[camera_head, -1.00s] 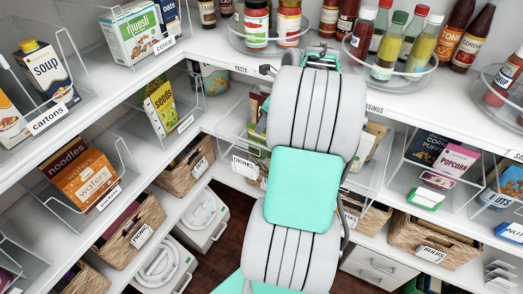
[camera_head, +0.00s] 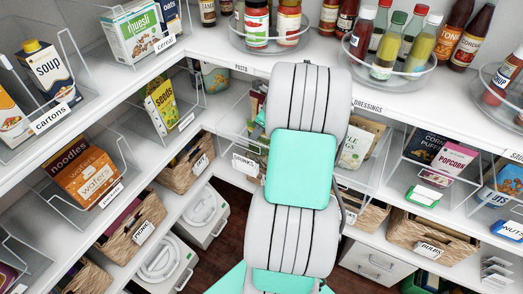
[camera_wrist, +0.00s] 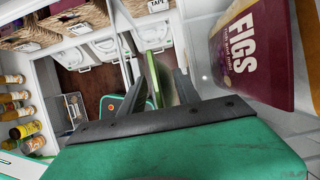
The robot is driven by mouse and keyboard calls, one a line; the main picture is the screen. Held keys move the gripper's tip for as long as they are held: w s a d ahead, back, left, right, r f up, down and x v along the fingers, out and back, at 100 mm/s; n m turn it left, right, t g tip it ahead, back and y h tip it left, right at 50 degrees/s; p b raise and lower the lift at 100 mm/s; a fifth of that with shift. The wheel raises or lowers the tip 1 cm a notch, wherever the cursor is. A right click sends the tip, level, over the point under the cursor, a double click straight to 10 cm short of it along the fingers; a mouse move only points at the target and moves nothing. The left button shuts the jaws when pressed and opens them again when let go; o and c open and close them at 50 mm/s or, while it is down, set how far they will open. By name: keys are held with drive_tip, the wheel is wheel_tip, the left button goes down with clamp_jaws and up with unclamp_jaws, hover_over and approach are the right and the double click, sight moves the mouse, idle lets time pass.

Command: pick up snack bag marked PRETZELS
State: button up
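No bag marked PRETZELS can be read in either view. My gripper (camera_wrist: 157,80) shows in the wrist view with its two dark fingers apart. A thin green upright edge (camera_wrist: 152,78) shows in the gap between them; I cannot tell what it belongs to or whether the fingers touch it. A dark red pack marked FIGS (camera_wrist: 240,45) stands close to the right of the fingers. In the head view my arm hides the gripper and part of the middle bin, where a pale bag (camera_head: 356,146) and a green pack (camera_head: 256,112) show on either side.
A clear bin with popcorn boxes (camera_head: 455,162) stands right of my arm. Bottles on a clear turntable (camera_head: 385,70) stand on the shelf above. A yellow seeds pack (camera_head: 160,104) is at left.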

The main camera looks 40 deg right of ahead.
drive_tip(key=shift+f, duration=0.1)
idle(0.3)
clamp_jaws()
idle(1.3)
